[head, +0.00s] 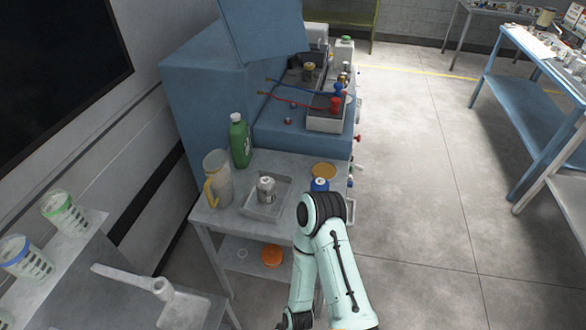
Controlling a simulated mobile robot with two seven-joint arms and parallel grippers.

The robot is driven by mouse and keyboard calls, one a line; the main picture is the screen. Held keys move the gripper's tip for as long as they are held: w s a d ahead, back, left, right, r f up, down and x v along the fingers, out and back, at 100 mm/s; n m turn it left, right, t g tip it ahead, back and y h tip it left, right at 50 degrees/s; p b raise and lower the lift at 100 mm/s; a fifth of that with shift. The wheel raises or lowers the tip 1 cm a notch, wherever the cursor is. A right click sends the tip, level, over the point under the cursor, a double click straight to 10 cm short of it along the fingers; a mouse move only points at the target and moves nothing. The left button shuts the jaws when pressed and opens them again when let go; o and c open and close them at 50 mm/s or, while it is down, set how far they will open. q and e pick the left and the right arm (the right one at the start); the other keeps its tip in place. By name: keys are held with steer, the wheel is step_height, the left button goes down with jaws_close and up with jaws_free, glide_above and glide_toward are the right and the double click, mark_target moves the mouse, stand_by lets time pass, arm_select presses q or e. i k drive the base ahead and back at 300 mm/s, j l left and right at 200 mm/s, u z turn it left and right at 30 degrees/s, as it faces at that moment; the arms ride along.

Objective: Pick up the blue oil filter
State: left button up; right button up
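A small blue cylinder with a pale top, which looks like the blue oil filter (320,184), stands near the right edge of the grey side table (226,222). Its lower part is hidden behind a pale green link of my arm. A white and grey canister (266,188) stands in a shallow metal tray (262,212) to its left. Neither of my grippers is in view, so I cannot see whether either holds anything.
A jug (217,180), a green bottle (240,140) and a tan round lid (324,170) share the side table. An orange round object (271,256) lies on its lower shelf. A blue workbench (292,138) adjoins behind. Open floor (440,200) lies right.

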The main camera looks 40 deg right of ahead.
mark_target(317, 184)
steer(key=z, duration=1.55)
